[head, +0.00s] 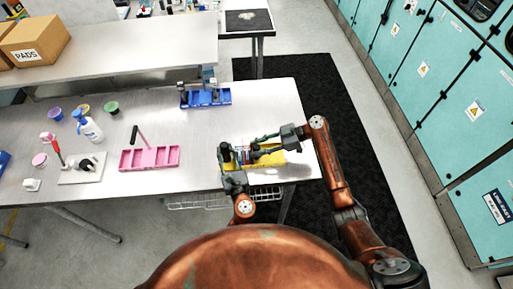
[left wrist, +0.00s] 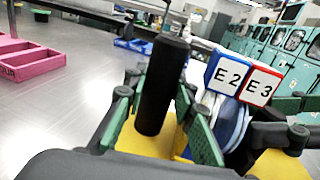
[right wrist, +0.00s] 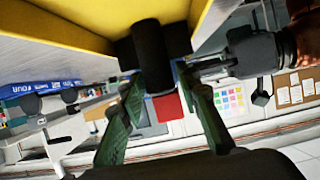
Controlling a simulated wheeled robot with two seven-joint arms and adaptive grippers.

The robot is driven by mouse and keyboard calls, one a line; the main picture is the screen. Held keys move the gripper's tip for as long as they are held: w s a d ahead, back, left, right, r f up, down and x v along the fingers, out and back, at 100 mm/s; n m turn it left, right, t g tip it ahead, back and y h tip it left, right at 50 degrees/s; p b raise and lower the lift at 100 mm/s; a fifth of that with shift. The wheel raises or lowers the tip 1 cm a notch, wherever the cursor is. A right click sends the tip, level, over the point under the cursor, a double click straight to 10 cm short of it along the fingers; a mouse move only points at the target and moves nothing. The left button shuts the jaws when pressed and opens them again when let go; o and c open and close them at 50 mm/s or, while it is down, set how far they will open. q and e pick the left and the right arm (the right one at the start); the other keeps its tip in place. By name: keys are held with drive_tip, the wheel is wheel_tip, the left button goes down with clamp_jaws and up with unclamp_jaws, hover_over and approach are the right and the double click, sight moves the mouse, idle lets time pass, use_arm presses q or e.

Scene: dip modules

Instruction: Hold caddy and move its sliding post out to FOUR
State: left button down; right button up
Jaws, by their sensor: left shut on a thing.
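The yellow caddy (head: 271,158) stands at the table's right front edge. My left gripper (head: 228,152) is at its left end, shut on an upright black handle (left wrist: 162,85), which shows large between its green fingers in the left wrist view. Blue E2 (left wrist: 227,75) and red E3 (left wrist: 260,86) labelled blocks show just right of this handle. My right gripper (head: 262,145) reaches in from the right over the caddy. In the right wrist view its green fingers stand apart on either side of a black cylinder (right wrist: 152,55) beside the yellow wall (right wrist: 70,22). The FOUR mark cannot be made out.
A pink caddy (head: 150,158) with a leaning handle lies to the left. A blue caddy (head: 206,98) stands at the back. A spray bottle (head: 89,127), cups and a white board (head: 82,168) are at far left. The table between pink and yellow caddies is clear.

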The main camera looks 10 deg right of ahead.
clamp_jaws()
drive_tip(key=shift+d, duration=0.15)
drive_tip(key=d, duration=0.5)
drive_tip(key=shift+a, duration=0.1)
drive_tip(key=shift+o, duration=1.6)
unclamp_jaws()
